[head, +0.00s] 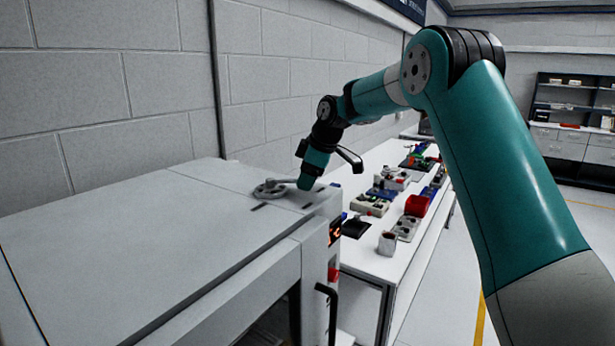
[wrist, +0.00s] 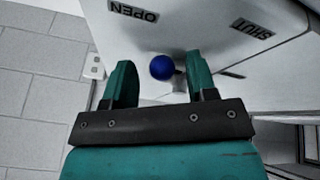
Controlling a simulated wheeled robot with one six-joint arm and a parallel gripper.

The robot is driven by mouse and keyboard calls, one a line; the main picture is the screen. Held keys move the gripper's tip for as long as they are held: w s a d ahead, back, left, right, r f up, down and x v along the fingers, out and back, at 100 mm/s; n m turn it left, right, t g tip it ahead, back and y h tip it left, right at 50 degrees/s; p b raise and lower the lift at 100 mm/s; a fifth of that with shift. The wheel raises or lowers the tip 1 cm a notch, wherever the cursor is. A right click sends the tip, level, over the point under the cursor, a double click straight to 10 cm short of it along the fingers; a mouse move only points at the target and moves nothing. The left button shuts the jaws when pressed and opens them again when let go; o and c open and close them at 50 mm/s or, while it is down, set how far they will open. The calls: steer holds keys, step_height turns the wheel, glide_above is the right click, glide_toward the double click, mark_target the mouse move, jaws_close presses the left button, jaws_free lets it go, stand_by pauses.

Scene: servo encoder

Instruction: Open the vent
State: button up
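The vent (head: 270,189) is a round grey fitting with a lever on top of the pale grey cabinet. The lever runs right toward my gripper (head: 309,178), which points down at its end. In the wrist view a blue ball knob (wrist: 162,67) shows between the two teal fingers of my gripper (wrist: 160,62). The fingers are apart, with a gap on each side of the knob. The label OPEN (wrist: 133,11) is up and left of the knob and SHUT (wrist: 252,28) is up and right. My gripper hides the knob in the head view.
The cabinet top (head: 110,235) is otherwise bare. A block wall (head: 100,90) stands behind it. A white bench (head: 370,240) with several small parts and a red item (head: 416,205) is to the right. A black handle (head: 327,305) is on the cabinet's front.

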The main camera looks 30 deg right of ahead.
steer(key=v, duration=1.7)
steer(key=shift+r, duration=0.2)
steer(key=shift+s, duration=0.1)
